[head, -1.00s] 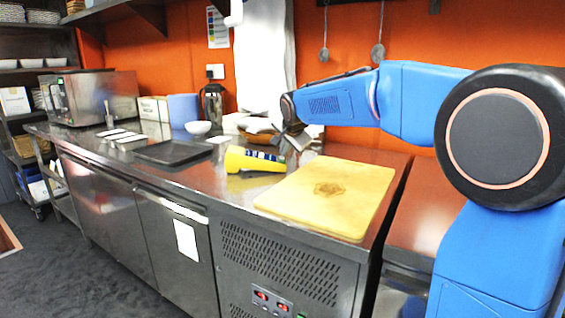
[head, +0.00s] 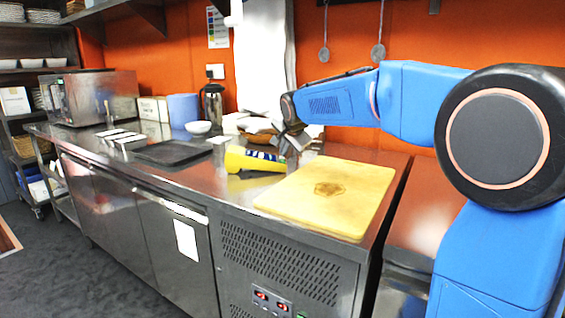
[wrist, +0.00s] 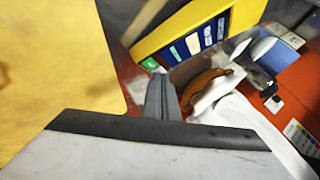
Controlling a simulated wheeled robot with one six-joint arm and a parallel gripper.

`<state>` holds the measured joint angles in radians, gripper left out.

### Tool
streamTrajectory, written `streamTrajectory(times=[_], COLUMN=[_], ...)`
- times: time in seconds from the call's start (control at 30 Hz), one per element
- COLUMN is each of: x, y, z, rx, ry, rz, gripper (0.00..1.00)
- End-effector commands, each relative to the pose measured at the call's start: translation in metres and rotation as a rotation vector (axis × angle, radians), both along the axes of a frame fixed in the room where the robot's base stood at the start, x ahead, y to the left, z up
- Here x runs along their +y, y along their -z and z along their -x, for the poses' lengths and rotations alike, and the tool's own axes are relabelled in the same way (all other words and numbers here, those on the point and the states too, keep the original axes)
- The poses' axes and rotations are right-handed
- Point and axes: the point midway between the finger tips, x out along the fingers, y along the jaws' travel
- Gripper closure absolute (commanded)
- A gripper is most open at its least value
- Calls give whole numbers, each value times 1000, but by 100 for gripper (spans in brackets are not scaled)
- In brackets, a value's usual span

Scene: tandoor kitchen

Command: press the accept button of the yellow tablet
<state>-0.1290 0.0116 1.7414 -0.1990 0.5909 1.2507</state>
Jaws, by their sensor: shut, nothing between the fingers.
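The yellow tablet (head: 238,160) stands tilted on the steel counter, behind the left part of the yellow cutting board. In the wrist view, the tablet (wrist: 147,47) shows a dark screen with several pale blue and white labels. A green button (wrist: 150,63) is at the screen's near lower corner. My gripper (head: 284,151) is at the right end of the tablet. Its shut, empty fingers (wrist: 158,75) point at the tablet, with the tips just beside the green button in the picture. I cannot tell whether they touch it.
The yellow cutting board (head: 345,190) lies close in front of my gripper. Behind are a wicker basket (head: 262,137) with white cloth and a white bowl (head: 198,127). A dark tray (head: 172,152) lies left of the tablet.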

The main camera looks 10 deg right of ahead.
Motion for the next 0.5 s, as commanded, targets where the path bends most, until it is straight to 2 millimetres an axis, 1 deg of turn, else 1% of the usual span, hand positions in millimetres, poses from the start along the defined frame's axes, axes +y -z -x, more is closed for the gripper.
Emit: streamTrajectory(times=[0.17, 0.5], x=[0, 1], y=[0, 8], z=[0, 0], rx=[0, 1], ry=[0, 0], rz=[0, 0], gripper=[100, 100])
